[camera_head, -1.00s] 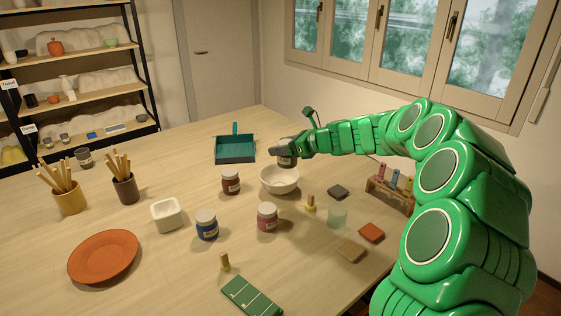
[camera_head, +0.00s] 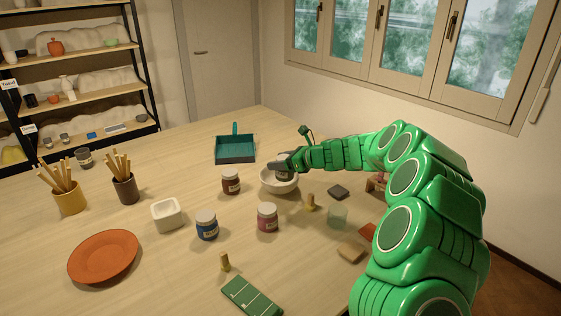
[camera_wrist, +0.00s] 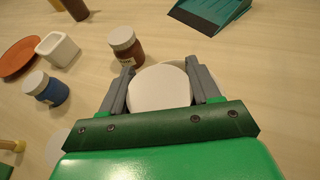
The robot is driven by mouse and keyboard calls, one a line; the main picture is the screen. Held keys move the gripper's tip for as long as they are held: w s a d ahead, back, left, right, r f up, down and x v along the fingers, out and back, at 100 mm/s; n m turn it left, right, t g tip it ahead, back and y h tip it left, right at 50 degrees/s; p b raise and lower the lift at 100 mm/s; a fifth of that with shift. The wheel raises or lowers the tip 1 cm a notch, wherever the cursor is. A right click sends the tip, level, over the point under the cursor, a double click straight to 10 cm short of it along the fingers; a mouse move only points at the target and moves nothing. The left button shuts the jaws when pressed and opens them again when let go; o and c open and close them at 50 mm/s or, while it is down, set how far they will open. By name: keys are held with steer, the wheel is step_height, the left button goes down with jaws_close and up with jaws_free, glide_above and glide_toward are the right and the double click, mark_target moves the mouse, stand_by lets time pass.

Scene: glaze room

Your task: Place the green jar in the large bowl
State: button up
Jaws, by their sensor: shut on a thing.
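The large bowl (camera_head: 278,188) is round and white, near the middle of the table. My gripper (camera_head: 285,166) is over it, its fingers closed around a jar (camera_head: 284,176). In the wrist view, the jar's broad pale lid (camera_wrist: 158,88) sits between my two grey fingers. The jar's lower part is inside the bowl's rim in the head view. I cannot tell whether it touches the bowl's bottom. The jar's body is mostly hidden, so its green colour cannot be confirmed. The bowl is mostly hidden behind the jar in the wrist view.
A brown jar (camera_head: 231,182) stands close left of the bowl, a pink jar (camera_head: 267,218) in front and a blue jar (camera_head: 207,226) further left. A teal dustpan (camera_head: 235,151) lies behind. A small white square dish (camera_head: 166,216) and an orange plate (camera_head: 103,257) are left.

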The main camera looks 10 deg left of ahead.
steer(key=shift+f, duration=0.5)
steer(key=o, duration=1.2)
steer(key=shift+o, duration=0.2)
steer(key=shift+r, duration=0.15)
